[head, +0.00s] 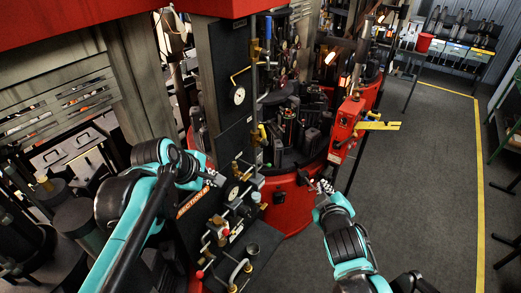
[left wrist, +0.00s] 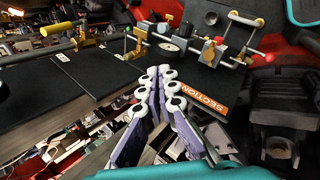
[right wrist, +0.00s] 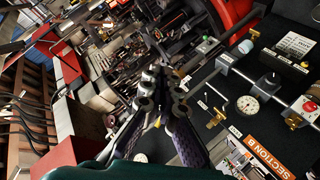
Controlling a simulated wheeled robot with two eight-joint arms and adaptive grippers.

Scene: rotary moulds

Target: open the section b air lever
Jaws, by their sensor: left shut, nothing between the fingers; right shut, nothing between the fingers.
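The black valve panel with an orange section label (head: 190,201) stands in the middle of the head view. In the right wrist view the label reads SECTION B (right wrist: 268,158). It carries a lower gauge (head: 233,192), brass valves (right wrist: 215,120) and a red knob (right wrist: 310,106). I cannot tell which handle is the air lever. My left gripper (head: 218,179) is shut and empty, just left of the lower gauge; its fingers (left wrist: 165,76) show below the valves in the left wrist view. My right gripper (head: 322,187) is shut and empty, to the right, apart from the panel.
An upper gauge (head: 238,96) and pipes run up the panel. The red machine base (head: 288,205) lies between my grippers. A red box with a yellow bar (head: 380,125) stands right of the machine. Grey floor (head: 430,190) is free at right, edged by a yellow line.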

